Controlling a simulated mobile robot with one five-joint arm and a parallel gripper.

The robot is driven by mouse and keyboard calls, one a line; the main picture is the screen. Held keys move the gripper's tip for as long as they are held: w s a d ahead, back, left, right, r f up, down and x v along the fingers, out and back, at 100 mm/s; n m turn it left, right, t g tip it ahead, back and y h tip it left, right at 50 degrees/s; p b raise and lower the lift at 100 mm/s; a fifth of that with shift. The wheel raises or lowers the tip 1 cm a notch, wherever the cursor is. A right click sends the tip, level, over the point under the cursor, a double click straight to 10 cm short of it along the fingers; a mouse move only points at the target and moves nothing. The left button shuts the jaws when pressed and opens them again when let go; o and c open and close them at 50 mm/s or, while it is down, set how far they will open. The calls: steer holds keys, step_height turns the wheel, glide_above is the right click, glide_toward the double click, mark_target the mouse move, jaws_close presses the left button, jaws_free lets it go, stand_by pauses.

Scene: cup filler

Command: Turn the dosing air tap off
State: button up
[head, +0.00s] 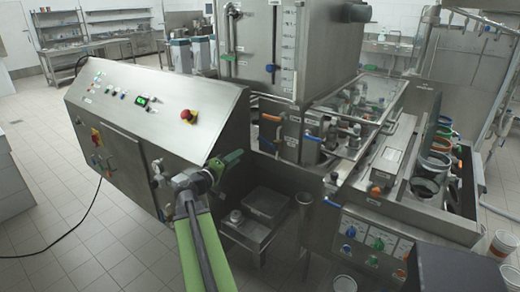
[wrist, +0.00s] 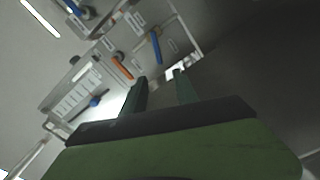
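My gripper (wrist: 160,76) shows its two dark fingers apart in the wrist view, with nothing between them. In the head view its green end (head: 233,157) is beside the right end of the steel control cabinet. An orange tap handle (wrist: 122,67) and a blue tap handle (wrist: 155,47) lie just ahead of the fingers in the wrist view, apart from them. The head view shows an orange handle (head: 271,117) and a blue handle (head: 313,138) on the machine, right of my gripper. Labels are too small to read, so I cannot tell which is the dosing air tap.
The control cabinet (head: 150,100) with a red stop button (head: 188,115) stands left of my gripper. A steel tank (head: 262,50) rises behind. A grey bin (head: 266,204) sits low on the right. Open tiled floor (head: 60,215) lies left, crossed by a black cable.

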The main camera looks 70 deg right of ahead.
mark_target(263, 141)
steer(key=x, duration=1.7)
steer(key=shift+s+d, duration=0.25)
steer(key=shift+s, duration=0.05)
steer(key=shift+c, duration=0.3)
jaws_close()
